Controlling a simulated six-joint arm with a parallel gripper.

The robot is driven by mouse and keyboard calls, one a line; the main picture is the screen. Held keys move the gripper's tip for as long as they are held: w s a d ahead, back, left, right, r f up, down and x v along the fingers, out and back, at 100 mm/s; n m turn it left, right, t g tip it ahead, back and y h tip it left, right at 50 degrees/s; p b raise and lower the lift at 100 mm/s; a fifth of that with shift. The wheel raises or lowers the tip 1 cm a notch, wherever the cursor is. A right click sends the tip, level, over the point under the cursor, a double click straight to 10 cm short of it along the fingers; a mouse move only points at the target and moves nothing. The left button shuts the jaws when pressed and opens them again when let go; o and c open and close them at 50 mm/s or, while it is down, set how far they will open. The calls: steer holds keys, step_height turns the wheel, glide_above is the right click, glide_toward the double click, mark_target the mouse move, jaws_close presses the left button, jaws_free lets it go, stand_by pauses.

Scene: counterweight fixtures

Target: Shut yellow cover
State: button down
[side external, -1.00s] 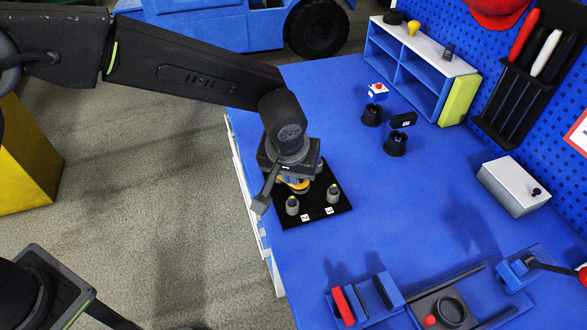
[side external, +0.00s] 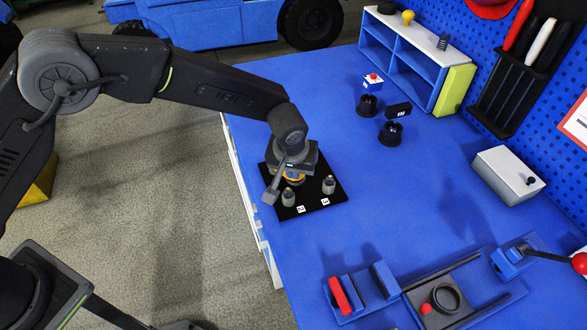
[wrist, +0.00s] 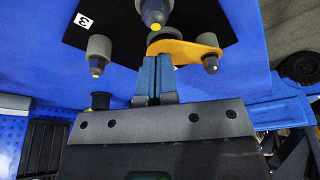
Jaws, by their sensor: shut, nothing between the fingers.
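The yellow cover (wrist: 187,50) is a flat orange-yellow piece in the wrist view, reaching from a dark round part to a grey post (wrist: 210,62) at its right end. In the side view only slivers of yellow (side external: 288,181) show under my wrist. My gripper (wrist: 155,58) is shut, with blue fingers and nothing between them. Its fingertips are right at the left part of the cover; I cannot tell whether they touch. The cover sits over a black board (side external: 312,205) with grey posts. My gripper (side external: 288,176) hides much of it in the side view.
Two grey yellow-tipped posts (side external: 288,197) (side external: 329,185) stand at the board's front. Black round cups (side external: 391,133), a blue shelf (side external: 400,55), a grey box (side external: 507,175) and a lever fixture (side external: 515,262) stand farther off. The middle of the blue table is clear.

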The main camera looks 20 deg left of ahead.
steer(key=shift+w+f+n, duration=0.1)
steer(key=shift+w+n, duration=0.7)
